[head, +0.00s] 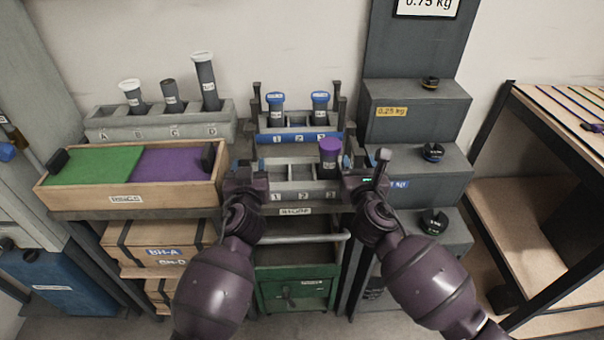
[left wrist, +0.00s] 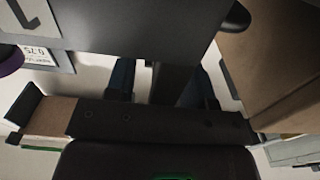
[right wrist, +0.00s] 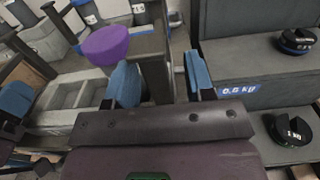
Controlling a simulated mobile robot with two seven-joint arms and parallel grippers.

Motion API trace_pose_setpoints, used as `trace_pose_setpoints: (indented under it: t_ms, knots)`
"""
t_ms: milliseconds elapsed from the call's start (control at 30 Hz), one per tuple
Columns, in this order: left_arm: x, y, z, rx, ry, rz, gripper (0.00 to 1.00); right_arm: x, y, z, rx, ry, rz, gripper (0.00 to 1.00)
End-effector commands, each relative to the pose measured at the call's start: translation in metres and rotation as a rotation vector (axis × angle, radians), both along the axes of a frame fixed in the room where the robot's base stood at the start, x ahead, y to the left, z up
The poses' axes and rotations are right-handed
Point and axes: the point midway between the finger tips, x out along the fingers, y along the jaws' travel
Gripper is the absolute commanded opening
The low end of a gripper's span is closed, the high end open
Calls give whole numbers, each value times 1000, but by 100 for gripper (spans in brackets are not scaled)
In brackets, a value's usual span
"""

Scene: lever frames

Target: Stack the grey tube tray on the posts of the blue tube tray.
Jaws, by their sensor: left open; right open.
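The grey tube tray (head: 290,197) stands on the shelf's front part. A purple-capped tube (head: 329,158) is in its compartment 3; the other two look empty. The blue tube tray (head: 291,138) is behind it, with dark upright posts (head: 257,98) at its ends and two blue-capped tubes. My left gripper (head: 246,176) is open at the grey tray's left end. My right gripper (head: 363,178) is open at its right end. In the right wrist view a dark upright piece shows between the fingers (right wrist: 162,82). In the left wrist view a dark piece shows between the fingers (left wrist: 156,78).
A grey rack (head: 120,131) with several tubes and a wooden box (head: 97,200) with green and purple panels are on the left. Stepped grey blocks (head: 418,175) with dark weights rise close to my right gripper. A green drawer unit (head: 297,297) is below the shelf.

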Motion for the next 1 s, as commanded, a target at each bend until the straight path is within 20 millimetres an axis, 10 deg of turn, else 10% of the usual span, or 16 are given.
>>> trace_pose_setpoints:
  t_ms: [333, 667, 1000]
  knots:
    - [3, 0, 0, -1, 0, 0, 49, 2, 0, 0, 0, 0, 0, 49]
    - [2, 0, 0, 0, 0, 0, 0, 2, 0, 0, 0, 0, 0, 0]
    - [3, 0, 1, -1, -3, 0, 0, 2, 0, 1, 0, -2, 0, 0]
